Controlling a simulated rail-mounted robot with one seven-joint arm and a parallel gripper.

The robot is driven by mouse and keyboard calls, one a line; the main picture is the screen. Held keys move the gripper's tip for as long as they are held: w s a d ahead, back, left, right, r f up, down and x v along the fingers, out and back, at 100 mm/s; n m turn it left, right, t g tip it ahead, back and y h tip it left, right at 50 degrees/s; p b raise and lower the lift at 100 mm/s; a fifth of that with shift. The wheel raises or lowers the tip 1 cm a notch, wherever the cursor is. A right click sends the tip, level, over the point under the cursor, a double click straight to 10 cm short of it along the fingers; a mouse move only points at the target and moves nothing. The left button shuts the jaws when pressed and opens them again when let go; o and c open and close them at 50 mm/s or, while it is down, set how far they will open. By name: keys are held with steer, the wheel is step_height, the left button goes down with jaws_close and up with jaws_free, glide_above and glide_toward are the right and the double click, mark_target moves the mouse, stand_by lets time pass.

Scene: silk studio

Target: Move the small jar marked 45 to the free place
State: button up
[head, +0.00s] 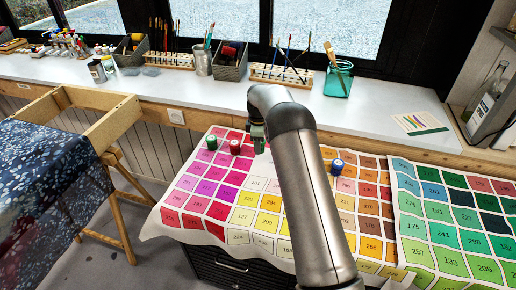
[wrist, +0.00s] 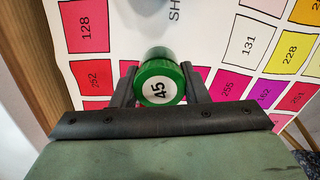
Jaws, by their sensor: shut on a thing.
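The small jar marked 45 (wrist: 160,82) has a green lid with a white round label, and its number is turned sideways in the wrist view. My gripper (wrist: 158,90) is shut on it, with one dark finger on each side. In the head view my gripper (head: 258,138) is over the far edge of the colour chart, and the held jar is hard to make out there. The numbered colour chart (head: 262,240) lies below. I cannot tell whether the jar touches it. The free place cannot be singled out.
A green jar (head: 211,143) and a red jar (head: 235,147) stand on the chart left of my gripper. A blue jar (head: 337,166) stands right of my arm. The white windowsill (head: 190,90) behind holds brushes and pots. A second chart (head: 455,215) lies at right.

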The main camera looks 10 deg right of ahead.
steer(key=shift+w+f, duration=0.35)
steer(key=shift+f, duration=1.65)
steer(key=o, duration=1)
